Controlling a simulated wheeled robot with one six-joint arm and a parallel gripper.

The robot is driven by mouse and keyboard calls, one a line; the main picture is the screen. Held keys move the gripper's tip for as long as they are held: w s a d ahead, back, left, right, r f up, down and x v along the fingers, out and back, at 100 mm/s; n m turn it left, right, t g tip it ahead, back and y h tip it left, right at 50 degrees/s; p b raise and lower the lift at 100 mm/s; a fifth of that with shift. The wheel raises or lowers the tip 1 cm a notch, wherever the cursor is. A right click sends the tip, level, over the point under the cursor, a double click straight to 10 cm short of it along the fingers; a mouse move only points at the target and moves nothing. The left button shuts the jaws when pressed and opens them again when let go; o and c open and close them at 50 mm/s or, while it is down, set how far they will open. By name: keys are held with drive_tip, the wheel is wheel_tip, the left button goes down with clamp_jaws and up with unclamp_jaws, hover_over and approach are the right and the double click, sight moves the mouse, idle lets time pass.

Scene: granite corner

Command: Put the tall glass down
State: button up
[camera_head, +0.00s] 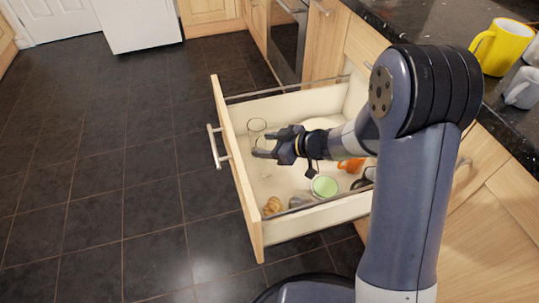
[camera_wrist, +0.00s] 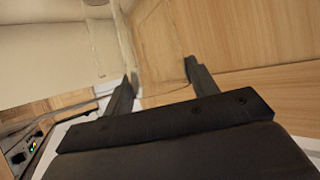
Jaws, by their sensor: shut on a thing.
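The tall glass (camera_head: 265,166) is clear and hard to make out. It appears roughly upright between the fingers of my gripper (camera_head: 265,143), over the open drawer (camera_head: 242,178) near its front panel. In the wrist view, a faint clear outline of the tall glass (camera_wrist: 160,50) shows between the two dark fingertips of my gripper (camera_wrist: 159,76). My gripper is shut on it. Whether its base touches the drawer floor cannot be told. A second clear glass (camera_head: 257,125) stands just behind it, and one shows at the upper left of the wrist view (camera_wrist: 103,45).
In the drawer are a green-topped round container (camera_head: 325,187), a croissant-like item (camera_head: 272,206), an orange object (camera_head: 350,165) and a white dish (camera_head: 320,124). A yellow mug (camera_head: 507,47) and a grey mug (camera_head: 522,88) stand on the dark counter (camera_head: 425,20).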

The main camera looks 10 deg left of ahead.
drive_tip(key=shift+f+b, duration=0.6)
drive_tip(key=shift+f, duration=1.05)
drive_tip(key=shift+f, duration=0.15)
drive_tip(key=o, duration=1.4)
drive_tip(key=shift+o, duration=0.2)
drive_tip(key=shift+r, duration=0.3)
drive_tip(key=p+v, duration=0.4)
drive_tip(key=v, duration=0.8)
